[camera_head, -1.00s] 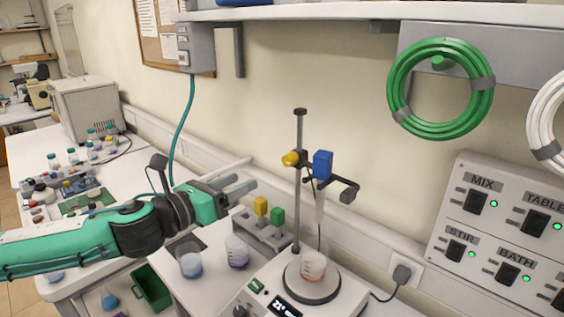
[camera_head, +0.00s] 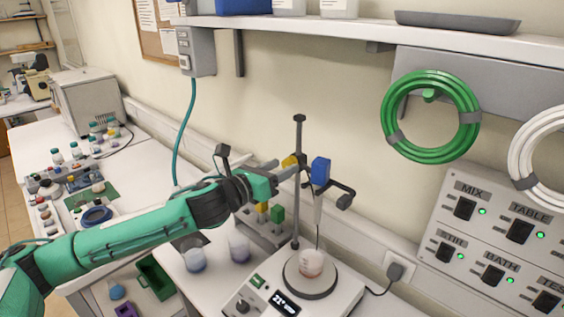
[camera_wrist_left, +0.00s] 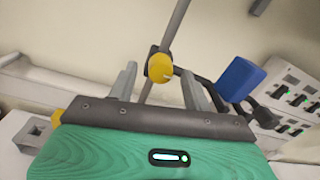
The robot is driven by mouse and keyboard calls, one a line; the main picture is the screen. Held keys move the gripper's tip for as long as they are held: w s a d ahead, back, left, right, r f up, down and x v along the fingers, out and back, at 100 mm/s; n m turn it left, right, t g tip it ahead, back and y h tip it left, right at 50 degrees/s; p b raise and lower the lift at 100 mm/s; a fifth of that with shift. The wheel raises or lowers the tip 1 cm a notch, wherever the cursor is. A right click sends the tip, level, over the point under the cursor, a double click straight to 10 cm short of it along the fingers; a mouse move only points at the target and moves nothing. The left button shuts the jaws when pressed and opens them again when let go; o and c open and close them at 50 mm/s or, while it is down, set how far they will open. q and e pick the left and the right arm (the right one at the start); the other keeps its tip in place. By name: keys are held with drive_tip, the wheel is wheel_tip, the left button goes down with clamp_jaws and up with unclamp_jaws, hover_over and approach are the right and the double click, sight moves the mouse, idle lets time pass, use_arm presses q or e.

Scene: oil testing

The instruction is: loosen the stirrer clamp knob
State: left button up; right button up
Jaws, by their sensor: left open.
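The yellow clamp knob (camera_head: 290,161) sits on the upright metal rod (camera_head: 298,215) of the stirrer stand, left of the blue stirrer motor (camera_head: 320,171). In the left wrist view the knob (camera_wrist_left: 160,68) lies between the two fingers, near their tips. My left gripper (camera_head: 285,169) is open, and its fingers reach to either side of the knob. I cannot tell whether either finger touches it. The blue motor also shows in the left wrist view (camera_wrist_left: 240,79), just right of the right finger. My right gripper is not in view.
Below the stand, a beaker (camera_head: 311,262) rests on the hotplate (camera_head: 327,296). Two beakers and a rack with yellow and green blocks (camera_head: 277,213) stand under my left arm. A shelf (camera_head: 350,28) and a green hose coil (camera_head: 432,76) are above and right.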

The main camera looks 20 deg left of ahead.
use_arm(q)
drive_tip(key=shift+w+d, duration=0.25)
drive_tip(key=shift+w, duration=0.2)
drive_tip(key=c, duration=1)
